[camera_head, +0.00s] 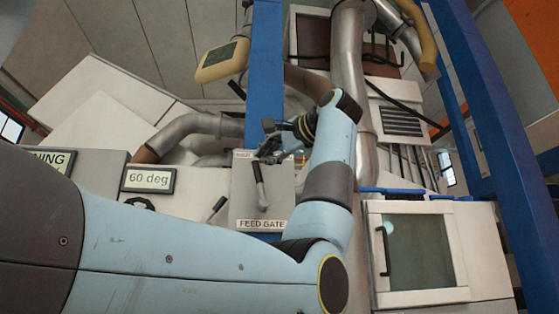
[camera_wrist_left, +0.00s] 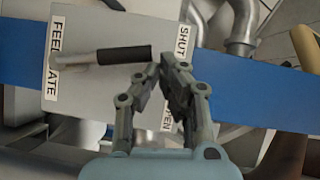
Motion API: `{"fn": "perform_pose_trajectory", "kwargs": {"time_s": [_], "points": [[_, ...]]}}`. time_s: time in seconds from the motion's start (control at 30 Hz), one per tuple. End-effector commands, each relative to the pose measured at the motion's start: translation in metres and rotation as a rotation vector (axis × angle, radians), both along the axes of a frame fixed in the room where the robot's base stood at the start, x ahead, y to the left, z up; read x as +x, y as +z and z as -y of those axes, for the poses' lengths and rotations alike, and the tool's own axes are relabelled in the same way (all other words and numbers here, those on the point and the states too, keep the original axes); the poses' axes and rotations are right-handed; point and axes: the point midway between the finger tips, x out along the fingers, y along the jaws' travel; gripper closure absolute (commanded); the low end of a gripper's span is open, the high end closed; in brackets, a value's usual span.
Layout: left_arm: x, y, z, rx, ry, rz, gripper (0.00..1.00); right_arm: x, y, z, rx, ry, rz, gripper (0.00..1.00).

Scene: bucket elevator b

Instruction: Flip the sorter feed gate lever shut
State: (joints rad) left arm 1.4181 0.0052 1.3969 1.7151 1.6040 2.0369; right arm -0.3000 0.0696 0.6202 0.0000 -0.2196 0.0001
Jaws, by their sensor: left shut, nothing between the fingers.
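The feed gate lever (camera_head: 257,171) has a black grip on a metal shaft and stands on a pale panel (camera_head: 240,200) labelled FEED GATE. In the head view it points up, leaning slightly left. In the left wrist view the lever (camera_wrist_left: 122,55) lies across the panel (camera_wrist_left: 85,95), its grip end nearer the SHUT label (camera_wrist_left: 182,43) than the OPEN label, which my fingers partly cover. My left gripper (camera_head: 268,139) is shut and empty near the panel's top. In the wrist view its fingertips (camera_wrist_left: 163,68) are just beyond the grip's end; contact is unclear. My right gripper is out of view.
A blue post (camera_head: 265,80) rises behind the panel. A metal pipe (camera_head: 350,60) and a windowed white cabinet (camera_head: 375,270) stand to the right.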

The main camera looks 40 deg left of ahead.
Motion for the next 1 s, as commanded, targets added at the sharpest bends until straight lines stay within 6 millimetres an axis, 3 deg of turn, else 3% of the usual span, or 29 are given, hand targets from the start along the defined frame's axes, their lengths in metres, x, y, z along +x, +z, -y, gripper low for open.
{"fn": "perform_pose_trajectory", "kwargs": {"time_s": [0.4,1.0], "points": [[-0.020,-0.003,-0.016,0.001,0.001,0.001,1.00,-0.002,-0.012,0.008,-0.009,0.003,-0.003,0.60],[-0.024,-0.003,-0.019,0.001,0.001,0.001,1.00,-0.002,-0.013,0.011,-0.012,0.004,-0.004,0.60]]}}
